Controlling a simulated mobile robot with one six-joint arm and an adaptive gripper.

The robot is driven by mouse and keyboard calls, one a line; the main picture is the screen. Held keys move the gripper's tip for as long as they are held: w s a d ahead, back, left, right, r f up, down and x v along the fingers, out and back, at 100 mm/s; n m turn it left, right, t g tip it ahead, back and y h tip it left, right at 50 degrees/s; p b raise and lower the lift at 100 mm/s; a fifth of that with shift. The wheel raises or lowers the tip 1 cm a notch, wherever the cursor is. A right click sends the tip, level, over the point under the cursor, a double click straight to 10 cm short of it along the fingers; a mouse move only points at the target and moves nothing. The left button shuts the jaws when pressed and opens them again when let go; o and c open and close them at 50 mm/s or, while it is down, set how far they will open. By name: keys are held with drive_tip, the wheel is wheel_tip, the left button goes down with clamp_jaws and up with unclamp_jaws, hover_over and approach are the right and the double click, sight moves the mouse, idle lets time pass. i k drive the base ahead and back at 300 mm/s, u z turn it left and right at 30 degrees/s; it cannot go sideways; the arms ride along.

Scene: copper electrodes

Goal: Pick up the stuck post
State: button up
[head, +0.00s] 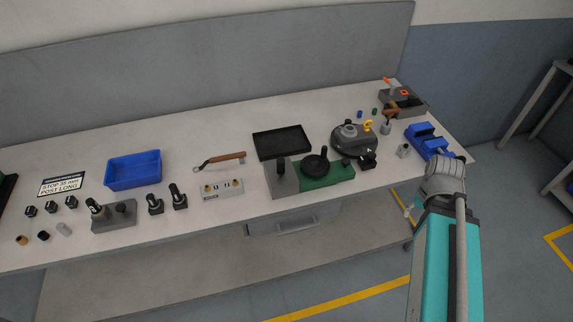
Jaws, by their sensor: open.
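I cannot tell for sure which piece is the stuck post. A dark post with a pale top (95,208) stands slightly tilted in a grey block (127,220) on the left part of the bench. A shorter dark piece (121,207) sits beside it in the same block. Two more dark upright pieces (155,204) (179,197) stand just right of the block. My arm rises at the lower right, far from these pieces. Its grey wrist joint shows near the blue vise, but I cannot make out my gripper.
A blue bin (134,170) stands behind the posts. A sign (62,184) and several small parts lie left. A handled tool (219,160), a socket plate (222,189), a green-based press (325,174), a round dark fixture (350,146) and a blue vise (427,139) stand rightward.

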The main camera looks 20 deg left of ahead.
sight(281, 161)
drive_tip(key=z, duration=0.05)
drive_tip(key=k, duration=1.35)
drive_tip(key=u, duration=1.2)
drive_tip(key=i, duration=1)
drive_tip(key=u, duration=0.05)
